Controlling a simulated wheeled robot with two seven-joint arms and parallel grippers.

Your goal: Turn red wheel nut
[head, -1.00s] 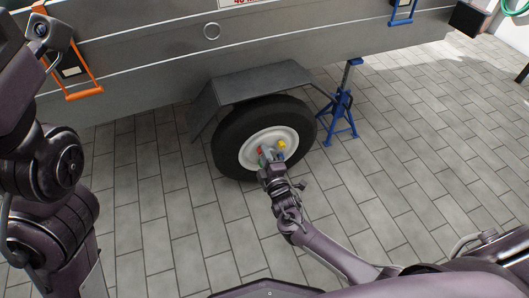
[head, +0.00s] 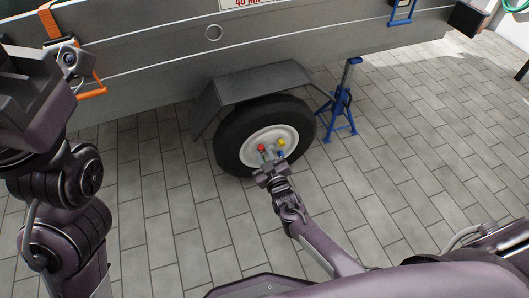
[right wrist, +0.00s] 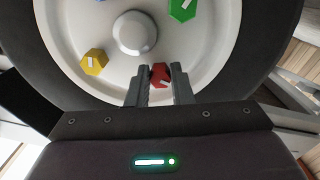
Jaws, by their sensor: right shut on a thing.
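The red wheel nut (head: 261,148) is on the white rim of the trailer wheel (head: 250,146). In the right wrist view the red nut (right wrist: 160,75) sits between the two fingers of my right gripper (right wrist: 162,84), with its pale mark partly showing. My right gripper (head: 271,155) reaches the wheel from below in the head view and is shut on the red nut. A yellow nut (right wrist: 94,62) and a green nut (right wrist: 183,8) are on the rim around the silver hub cap (right wrist: 134,33). My left arm is at the left edge; its gripper fingers do not show.
The grey trailer side (head: 150,75) and the mudguard (head: 262,82) are above the wheel. A blue jack stand (head: 341,108) stands to its right. An orange strap (head: 91,94) hangs at the left.

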